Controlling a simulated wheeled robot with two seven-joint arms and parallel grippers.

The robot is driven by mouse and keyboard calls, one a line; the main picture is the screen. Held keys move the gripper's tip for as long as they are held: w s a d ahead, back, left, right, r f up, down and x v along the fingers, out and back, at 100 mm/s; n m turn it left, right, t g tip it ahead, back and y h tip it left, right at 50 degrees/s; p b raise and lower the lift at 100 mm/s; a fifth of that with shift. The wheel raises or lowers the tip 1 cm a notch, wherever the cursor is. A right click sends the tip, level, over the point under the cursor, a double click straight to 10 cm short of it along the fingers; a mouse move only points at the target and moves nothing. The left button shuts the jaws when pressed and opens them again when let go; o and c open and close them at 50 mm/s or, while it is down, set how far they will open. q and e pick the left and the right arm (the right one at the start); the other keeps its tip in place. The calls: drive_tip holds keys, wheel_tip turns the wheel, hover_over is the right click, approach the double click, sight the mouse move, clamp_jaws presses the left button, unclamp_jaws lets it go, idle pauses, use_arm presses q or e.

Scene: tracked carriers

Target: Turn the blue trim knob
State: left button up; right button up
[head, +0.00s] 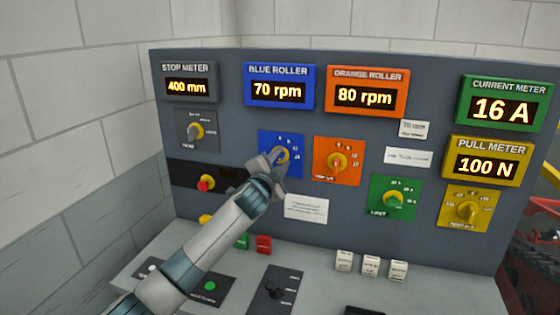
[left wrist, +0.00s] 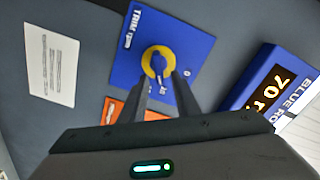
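The blue trim knob (head: 283,156) sits on a blue plate (head: 270,141) below the blue roller display (head: 279,87), which reads 70 rpm. In the left wrist view the knob (left wrist: 158,62) has a yellow ring and a dark grip, on a blue plate (left wrist: 132,62) marked TRIM. My left gripper (head: 275,160) is at the knob and covers part of it in the head view. In the left wrist view its two fingers (left wrist: 161,82) stand apart, tips at the near edge of the ring. Whether they touch the grip is unclear. My right gripper is not in view.
An orange knob plate (head: 325,172) is close to the right, a grey stop knob (head: 195,132) to the left. Green (head: 394,199) and yellow (head: 468,210) knobs are farther right. A red knob (head: 205,183) is left of my arm. Buttons and switches (head: 371,267) line the desk below.

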use_arm(q)
drive_tip(key=shift+s, duration=0.1)
idle(0.3)
